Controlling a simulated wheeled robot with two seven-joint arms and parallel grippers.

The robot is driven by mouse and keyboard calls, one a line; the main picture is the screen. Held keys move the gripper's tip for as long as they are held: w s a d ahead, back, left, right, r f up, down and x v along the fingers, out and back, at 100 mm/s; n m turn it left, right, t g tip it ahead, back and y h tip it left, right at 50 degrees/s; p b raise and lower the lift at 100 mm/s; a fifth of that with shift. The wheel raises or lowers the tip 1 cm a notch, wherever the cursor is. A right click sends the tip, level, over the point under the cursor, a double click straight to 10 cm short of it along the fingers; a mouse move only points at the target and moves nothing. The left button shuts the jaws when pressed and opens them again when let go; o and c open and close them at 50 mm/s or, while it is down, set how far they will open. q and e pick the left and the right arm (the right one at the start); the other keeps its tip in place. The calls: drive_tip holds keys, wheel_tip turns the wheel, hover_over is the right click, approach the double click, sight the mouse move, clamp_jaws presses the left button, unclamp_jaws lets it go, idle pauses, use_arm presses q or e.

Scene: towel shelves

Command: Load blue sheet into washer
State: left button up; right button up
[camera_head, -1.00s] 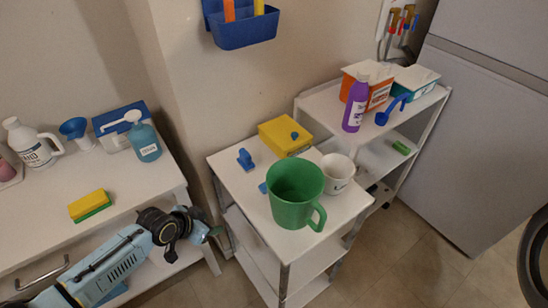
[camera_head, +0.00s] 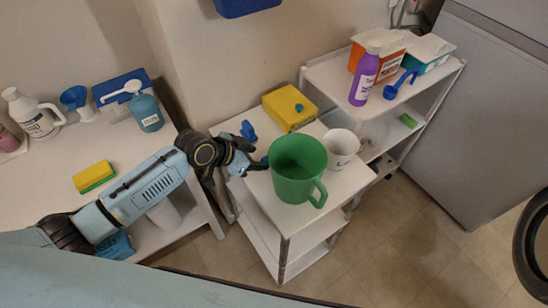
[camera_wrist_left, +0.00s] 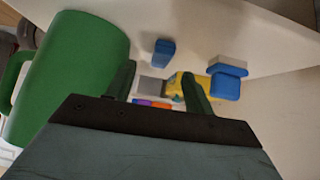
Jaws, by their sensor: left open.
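No blue sheet can be made out in either view. A dark round ring (camera_head: 530,250) at the right edge of the head view may be the washer's door; only part of it shows. My left gripper (camera_head: 257,165) is open, at the left side of the small cart's top, just left of the green mug (camera_head: 298,168). In the left wrist view, its two fingers (camera_wrist_left: 158,90) are apart, with the green mug (camera_wrist_left: 75,75) beside them at left. Two small blue items, one (camera_wrist_left: 164,52) ahead and one (camera_wrist_left: 228,75) to the right, stand outside the fingers. My right gripper is not in view.
The white cart (camera_head: 292,215) also carries a yellow box (camera_head: 290,107) and a white cup (camera_head: 340,147). A second shelf behind holds a purple bottle (camera_head: 364,78) and tubs. A white table with a sponge (camera_head: 94,176) is at left. Floor (camera_head: 420,245) at right is clear.

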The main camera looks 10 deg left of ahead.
sight(265, 161)
use_arm(q)
drive_tip(key=x, duration=0.5)
drive_tip(key=shift+w+a+f+b, duration=0.1)
drive_tip(key=shift+a+f+b, duration=0.1)
drive_tip(key=shift+b, duration=0.2)
drive_tip(key=c, duration=1)
drive_tip(key=shift+r, duration=0.1)
drive_tip(key=shift+c, duration=0.2)
